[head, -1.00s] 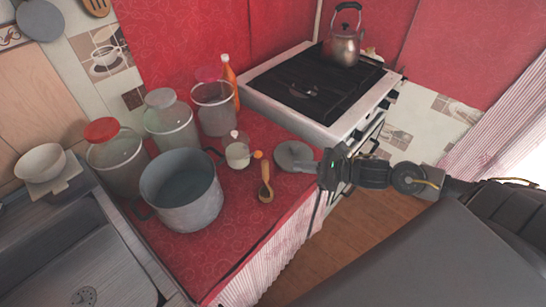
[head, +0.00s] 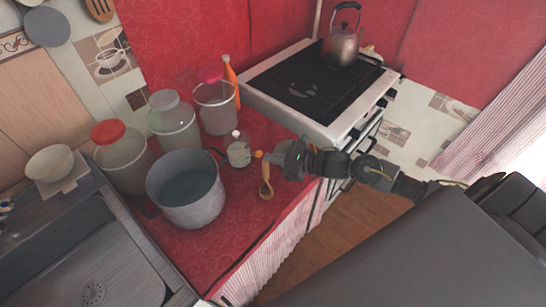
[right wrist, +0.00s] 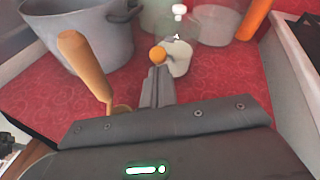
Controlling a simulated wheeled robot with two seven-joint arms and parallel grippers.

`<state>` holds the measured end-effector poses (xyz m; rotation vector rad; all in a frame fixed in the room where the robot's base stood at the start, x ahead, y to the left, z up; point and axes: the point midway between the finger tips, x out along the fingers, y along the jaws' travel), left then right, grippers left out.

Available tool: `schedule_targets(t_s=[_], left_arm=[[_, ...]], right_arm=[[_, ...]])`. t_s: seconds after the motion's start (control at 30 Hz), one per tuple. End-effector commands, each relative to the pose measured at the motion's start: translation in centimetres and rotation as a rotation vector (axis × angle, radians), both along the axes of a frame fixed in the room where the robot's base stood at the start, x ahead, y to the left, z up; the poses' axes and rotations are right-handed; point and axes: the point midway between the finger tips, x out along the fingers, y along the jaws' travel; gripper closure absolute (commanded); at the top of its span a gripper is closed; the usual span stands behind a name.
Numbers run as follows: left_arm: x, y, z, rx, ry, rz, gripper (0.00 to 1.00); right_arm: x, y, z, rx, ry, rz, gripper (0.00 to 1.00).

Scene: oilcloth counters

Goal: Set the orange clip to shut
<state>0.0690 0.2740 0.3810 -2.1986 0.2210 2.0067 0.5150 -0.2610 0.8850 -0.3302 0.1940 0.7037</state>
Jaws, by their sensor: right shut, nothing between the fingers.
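The orange clip (head: 258,153) shows as a small orange ball at the right side of a small glass jar (head: 238,152) with a white knob on top. In the right wrist view the orange ball (right wrist: 157,54) stands just past my fingertips, in front of the jar (right wrist: 180,60). My right gripper (head: 273,156) is shut and empty, its tips close to the ball from the right. I cannot tell whether they touch it. The clip's arm is hidden behind the fingers. My left gripper is not in view.
A large grey pot (head: 188,205) stands left of the jar, with several lidded canisters behind. The stove (head: 318,85) is at the back right. Red cloth at the front right (head: 240,235) is clear.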

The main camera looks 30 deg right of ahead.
Motion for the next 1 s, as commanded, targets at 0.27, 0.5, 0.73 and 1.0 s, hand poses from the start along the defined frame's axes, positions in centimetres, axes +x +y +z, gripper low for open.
schedule_targets(t_s=[0.27, 0.5, 0.73, 1.0], left_arm=[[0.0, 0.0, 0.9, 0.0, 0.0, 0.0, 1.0], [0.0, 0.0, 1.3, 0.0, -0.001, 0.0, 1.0], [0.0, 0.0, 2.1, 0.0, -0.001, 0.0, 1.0], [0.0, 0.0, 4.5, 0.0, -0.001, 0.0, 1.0]], right_arm=[[0.2, 0.1, 0.7, -0.016, 0.037, 0.002, 1.0], [0.4, 0.1, 0.9, -0.026, 0.074, 0.001, 1.0], [0.7, 0.2, 1.5, -0.044, 0.12, 0.0, 1.0], [1.8, 0.5, 3.2, -0.094, 0.255, -0.001, 1.0]])
